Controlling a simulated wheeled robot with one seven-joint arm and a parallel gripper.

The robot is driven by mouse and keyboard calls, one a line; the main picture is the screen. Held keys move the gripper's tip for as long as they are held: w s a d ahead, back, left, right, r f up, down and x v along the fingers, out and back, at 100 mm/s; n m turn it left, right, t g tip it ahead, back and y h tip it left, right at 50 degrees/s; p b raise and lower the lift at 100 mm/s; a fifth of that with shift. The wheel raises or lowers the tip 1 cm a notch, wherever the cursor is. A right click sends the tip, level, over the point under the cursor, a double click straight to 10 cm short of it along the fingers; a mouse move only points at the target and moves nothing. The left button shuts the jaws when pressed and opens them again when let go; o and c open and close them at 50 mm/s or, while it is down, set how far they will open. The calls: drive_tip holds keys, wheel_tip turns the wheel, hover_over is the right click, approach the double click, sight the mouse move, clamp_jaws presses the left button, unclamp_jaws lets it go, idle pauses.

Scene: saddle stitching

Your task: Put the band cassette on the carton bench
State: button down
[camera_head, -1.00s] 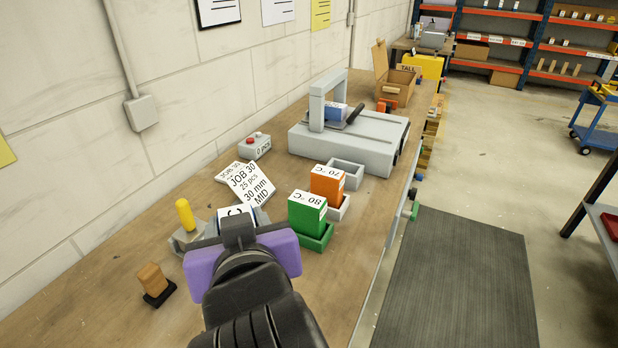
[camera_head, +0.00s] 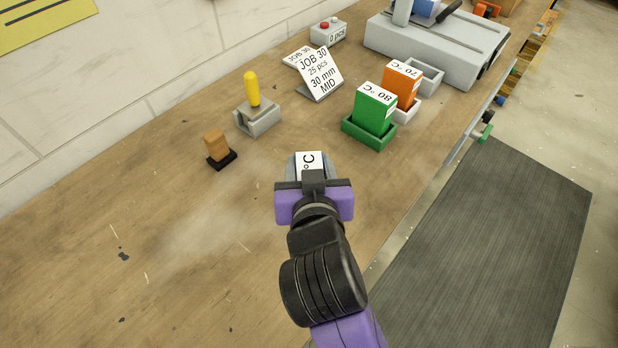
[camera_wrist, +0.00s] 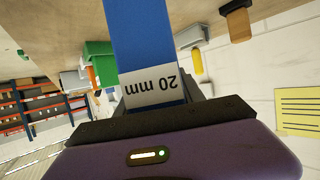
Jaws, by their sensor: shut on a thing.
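The band cassette in my gripper (camera_head: 311,178) is a blue block with a white label. In the wrist view the blue cassette (camera_wrist: 144,40) shows a "20 mm" label facing the camera, upside down. In the head view only its top label (camera_head: 308,163), ending in "°C", and a little of its edge show. My gripper, also in the wrist view (camera_wrist: 160,108), is shut on the cassette over the wooden workbench (camera_head: 120,235). The height of the cassette above the wood is hard to tell. The carton bench cannot be made out in the current views.
A green 80 °C cassette (camera_head: 373,108) and an orange 70 °C cassette (camera_head: 402,82) stand in trays beyond my gripper. Left are a yellow-handled stamp (camera_head: 253,92) and a wooden block (camera_head: 217,145). A grey machine (camera_head: 440,45) stands farther back. The near left bench is clear.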

drive_tip(key=shift+f, duration=2.15)
drive_tip(key=shift+f, duration=0.2)
drive_tip(key=c, duration=0.7)
unclamp_jaws()
drive_tip(key=shift+r, duration=0.25)
drive_tip(key=b+v, duration=0.1)
drive_tip(key=v, duration=1.1)
drive_tip(key=shift+f, duration=0.1)
